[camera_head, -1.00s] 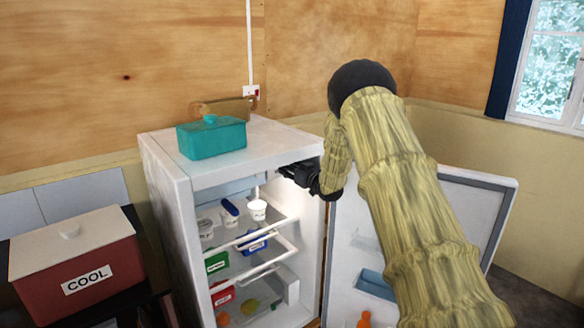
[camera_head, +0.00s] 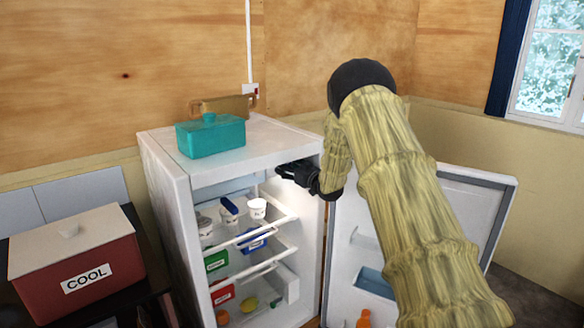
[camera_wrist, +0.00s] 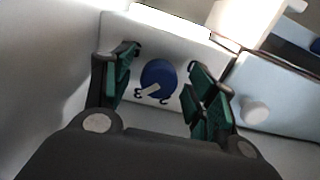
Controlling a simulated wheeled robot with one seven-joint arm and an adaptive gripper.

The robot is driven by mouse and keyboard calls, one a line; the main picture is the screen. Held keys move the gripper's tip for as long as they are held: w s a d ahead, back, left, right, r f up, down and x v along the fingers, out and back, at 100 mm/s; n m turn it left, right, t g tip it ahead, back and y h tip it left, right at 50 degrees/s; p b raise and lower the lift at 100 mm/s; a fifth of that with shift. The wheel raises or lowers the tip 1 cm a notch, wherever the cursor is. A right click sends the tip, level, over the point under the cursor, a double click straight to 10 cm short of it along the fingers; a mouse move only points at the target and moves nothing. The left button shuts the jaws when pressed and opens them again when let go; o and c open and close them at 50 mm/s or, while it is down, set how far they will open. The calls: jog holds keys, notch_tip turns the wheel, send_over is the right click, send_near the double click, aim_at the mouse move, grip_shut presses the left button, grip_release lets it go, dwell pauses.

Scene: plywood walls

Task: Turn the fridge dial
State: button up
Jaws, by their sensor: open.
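The fridge (camera_head: 172,205) stands open with its door (camera_head: 478,200) swung out to the right. My gripper (camera_head: 284,169) reaches into the upper part of the fridge, near the right inner wall. The dial (camera_wrist: 158,75) shows in the wrist view as a round blue knob with a pale pointer, on a white housing with dark numerals. The pointer points to the lower left. My gripper (camera_wrist: 160,82) is open, with one green-padded finger on each side of the dial. Its fingers appear apart from the dial. The dial cannot be made out in the head view.
Shelves below hold a white cup (camera_head: 257,208), a blue tub (camera_head: 254,240) and several other items. A teal box (camera_head: 211,137) sits on the fridge top. A red COOL box (camera_head: 75,262) stands at left. A white round knob (camera_wrist: 255,109) lies right of the fingers.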

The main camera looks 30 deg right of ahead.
jog(key=shift+r, duration=0.15)
jog(key=s, duration=1.2)
jog(key=shift+d, duration=0.45)
jog(key=shift+f, duration=0.2)
